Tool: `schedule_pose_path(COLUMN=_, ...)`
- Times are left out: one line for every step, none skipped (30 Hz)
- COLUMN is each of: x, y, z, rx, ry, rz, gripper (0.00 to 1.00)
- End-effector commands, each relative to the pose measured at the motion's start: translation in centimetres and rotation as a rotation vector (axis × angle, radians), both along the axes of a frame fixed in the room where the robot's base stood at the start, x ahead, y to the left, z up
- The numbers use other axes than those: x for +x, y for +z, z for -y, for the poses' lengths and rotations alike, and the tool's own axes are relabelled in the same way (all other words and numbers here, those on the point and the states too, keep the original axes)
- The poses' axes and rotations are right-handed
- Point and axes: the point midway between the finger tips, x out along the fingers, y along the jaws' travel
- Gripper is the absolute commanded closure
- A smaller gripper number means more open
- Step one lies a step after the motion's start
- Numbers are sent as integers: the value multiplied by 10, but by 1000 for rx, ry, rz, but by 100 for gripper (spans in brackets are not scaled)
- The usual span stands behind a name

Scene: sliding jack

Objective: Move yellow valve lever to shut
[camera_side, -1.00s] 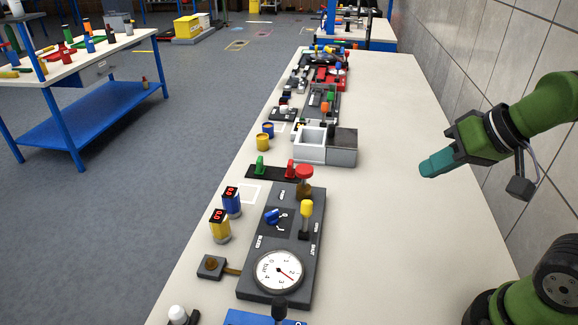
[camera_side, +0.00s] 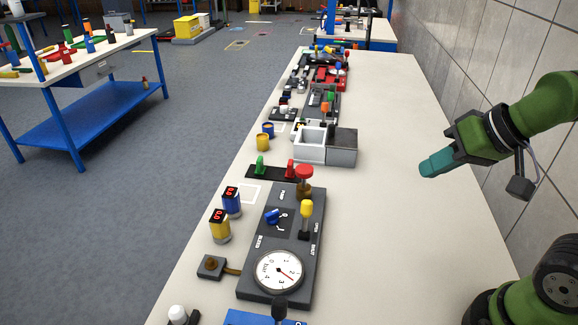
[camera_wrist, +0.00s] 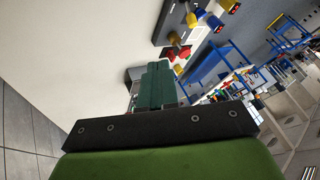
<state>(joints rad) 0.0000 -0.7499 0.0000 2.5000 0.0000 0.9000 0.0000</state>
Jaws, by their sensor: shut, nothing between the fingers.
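The yellow valve lever (camera_side: 306,210) stands upright on the right side of a dark grey panel (camera_side: 252,285), beside the small lettering for its positions. A blue knob (camera_side: 272,216) is to its left, a red-topped knob (camera_side: 304,173) is behind it, and a white dial gauge (camera_side: 279,272) is in front. My gripper (camera_side: 424,170) has teal fingers, is shut and empty, and hangs over the right side of the table, well apart from the lever. In the wrist view the shut fingers (camera_wrist: 154,85) show at centre, with a yellow part at the top that may be the lever.
Blue and yellow cylinders (camera_side: 220,226) with red displays stand left of the panel. A grey and white open box (camera_side: 311,146) stands behind it. The table (camera_side: 410,250) is bare between the panel and my arm. A tiled wall (camera_side: 480,50) runs along the right.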

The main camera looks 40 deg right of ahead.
Motion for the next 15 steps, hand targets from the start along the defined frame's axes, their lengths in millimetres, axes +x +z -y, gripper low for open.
schedule_pose_path(x=0, y=0, z=0, rx=0, ry=0, rz=0, gripper=100)
schedule_pose_path(x=0, y=0, z=0, rx=0, ry=0, rz=0, gripper=100)
schedule_pose_path(x=0, y=0, z=0, rx=0, ry=0, rz=0, gripper=100)
schedule_pose_path(x=0, y=0, z=0, rx=0, ry=0, rz=0, gripper=100)
schedule_pose_path(x=0, y=0, z=0, rx=0, ry=0, rz=0, gripper=100)
schedule_pose_path(x=0, y=0, z=0, rx=0, ry=0, rz=0, gripper=98)
schedule_pose_path(x=0, y=0, z=0, rx=0, ry=0, rz=0, gripper=94)
schedule_pose_path(x=0, y=0, z=-1, rx=0, ry=4, rz=0, gripper=89)
schedule_pose_path(x=0, y=0, z=-4, rx=-1, ry=16, rz=-1, gripper=83)
schedule_pose_path(x=-1, y=-2, z=-7, rx=0, ry=31, rz=-10, gripper=79)
schedule_pose_path(x=-1, y=-6, z=-12, rx=-1, ry=51, rz=-24, gripper=74)
schedule_pose_path(x=-1, y=-13, z=-21, rx=-2, ry=89, rz=-55, gripper=68)
schedule_pose_path(x=0, y=-19, z=-30, rx=-10, ry=125, rz=-81, gripper=63)
schedule_pose_path(x=1, y=-25, z=-38, rx=-26, ry=168, rz=-110, gripper=59)
schedule_pose_path(x=1, y=-34, z=-48, rx=-66, ry=236, rz=-153, gripper=52)
